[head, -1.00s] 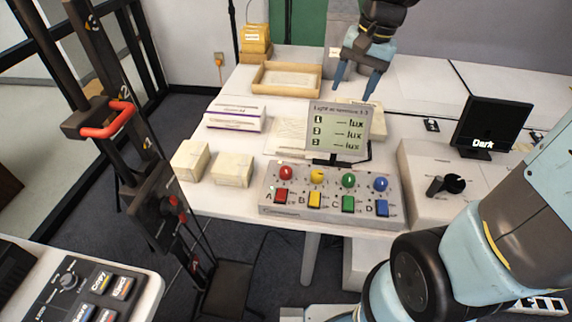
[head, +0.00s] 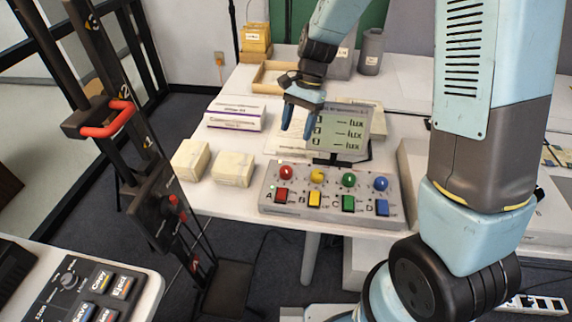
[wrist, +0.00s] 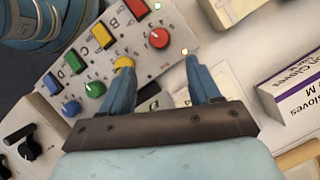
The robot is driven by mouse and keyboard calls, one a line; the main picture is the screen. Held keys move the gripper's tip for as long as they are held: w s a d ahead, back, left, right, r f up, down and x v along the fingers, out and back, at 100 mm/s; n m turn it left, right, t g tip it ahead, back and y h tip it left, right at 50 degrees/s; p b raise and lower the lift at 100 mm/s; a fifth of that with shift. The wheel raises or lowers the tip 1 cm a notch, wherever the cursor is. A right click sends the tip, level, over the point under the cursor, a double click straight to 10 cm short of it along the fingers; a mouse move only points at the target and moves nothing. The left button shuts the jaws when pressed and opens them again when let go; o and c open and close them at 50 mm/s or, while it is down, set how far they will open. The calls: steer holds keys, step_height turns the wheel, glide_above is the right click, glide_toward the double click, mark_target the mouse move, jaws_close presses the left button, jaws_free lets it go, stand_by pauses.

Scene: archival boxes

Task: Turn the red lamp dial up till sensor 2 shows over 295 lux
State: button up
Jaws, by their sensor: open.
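The red dial (head: 285,173) sits at the left end of the top row on the grey control box (head: 268,196), above a red button (head: 281,195). It also shows in the wrist view (wrist: 158,38), ahead of and between my fingers. My gripper (head: 296,122) is open and empty, above the table behind the box and left of the light display. The light display (head: 345,130) stands behind the box with rows 1, 2 and 3; each row shows dashes before "lux". My arm covers part of its left side and heading.
Yellow, green and blue dials (head: 348,180) stand right of the red one, close together. Two cream boxes (head: 233,169) and a white-purple glove box (head: 237,116) lie to the left. A wooden tray (head: 262,82) is behind.

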mark_target(286, 168)
steer(key=x, duration=1.2)
steer(key=shift+f, duration=0.15)
steer(key=c, duration=1)
steer(key=n+h, duration=0.1)
steer(key=n, duration=0.3)
steer(key=shift+w+h, duration=0.1)
steer(key=shift+h, duration=0.2)
steer(key=o, duration=1)
steer(key=shift+g, duration=0.3)
